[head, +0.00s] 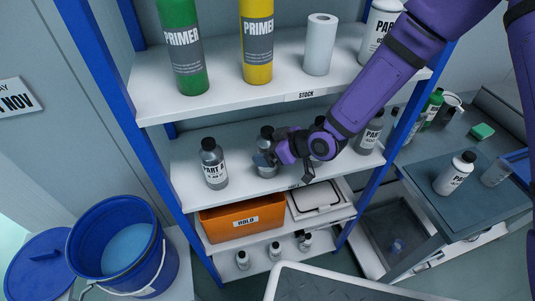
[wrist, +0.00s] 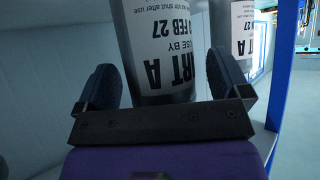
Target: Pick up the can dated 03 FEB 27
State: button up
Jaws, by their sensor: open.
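The can dated 03 FEB 27 (wrist: 160,45) fills the middle of the wrist view. It is grey with a white label that appears upside down, showing part of "PART A", "USE BY" and "3 FEB 27"; the first digit is cut off. In the head view this can (head: 267,171) stands on the middle shelf, partly hidden by my gripper (head: 272,158). My gripper also shows in the wrist view (wrist: 164,82), open, with one dark finger on each side of the can. I cannot tell whether either finger touches it.
A grey PART A can (head: 214,166) stands to the left on the same shelf (head: 190,195), and another can (head: 370,133) stands to the right. Blue uprights (head: 180,180) flank the shelf. An orange HOLD bin (head: 243,218) sits below. The upper shelf (head: 225,90) holds primer cans.

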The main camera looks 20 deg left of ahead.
jog(key=c, duration=1.3)
